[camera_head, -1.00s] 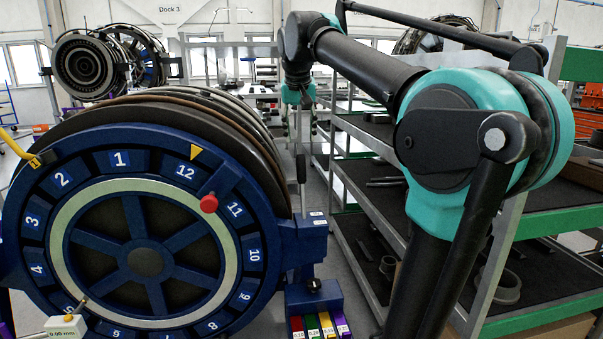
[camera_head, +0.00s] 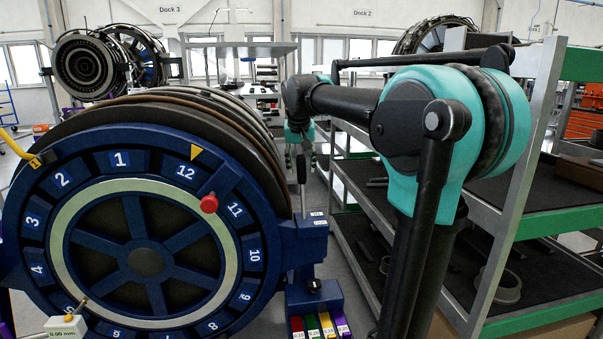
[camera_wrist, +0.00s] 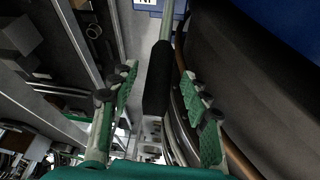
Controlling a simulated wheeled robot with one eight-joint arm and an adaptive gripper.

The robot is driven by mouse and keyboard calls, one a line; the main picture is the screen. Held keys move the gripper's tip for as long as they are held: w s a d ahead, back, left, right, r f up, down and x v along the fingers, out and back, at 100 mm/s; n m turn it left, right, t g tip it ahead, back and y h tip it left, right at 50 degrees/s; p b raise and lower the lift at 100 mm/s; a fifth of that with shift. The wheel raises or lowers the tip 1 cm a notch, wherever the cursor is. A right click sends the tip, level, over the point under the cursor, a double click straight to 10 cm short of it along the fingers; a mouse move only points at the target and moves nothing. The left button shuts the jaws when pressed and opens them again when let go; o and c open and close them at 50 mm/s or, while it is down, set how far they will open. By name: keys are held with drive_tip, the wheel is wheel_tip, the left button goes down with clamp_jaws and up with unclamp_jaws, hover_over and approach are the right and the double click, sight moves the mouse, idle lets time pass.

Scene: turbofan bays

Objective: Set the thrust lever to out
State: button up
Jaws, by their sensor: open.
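The thrust lever (camera_head: 301,170) has a black handle on a thin pale rod. It stands about upright at the right side of the blue numbered wheel, above a blue bracket with small white labels. My gripper (camera_head: 300,150) is at the top of the handle in the head view, small and partly hidden by my arm. In the wrist view the black handle (camera_wrist: 157,82) lies between the two open green fingers of my gripper (camera_wrist: 159,76), with gaps on both sides. A white label (camera_wrist: 146,3) is cut off at the top edge there.
The blue numbered wheel (camera_head: 146,262) with a red knob (camera_head: 209,203) fills the left. Green-edged shelves (camera_head: 505,245) stand close on the right. Coloured tabs (camera_head: 312,325) sit below the bracket. A narrow floor aisle lies between wheel and shelves.

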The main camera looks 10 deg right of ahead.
sight(303, 189)
drive_tip(key=shift+x, duration=1.55)
clamp_jaws()
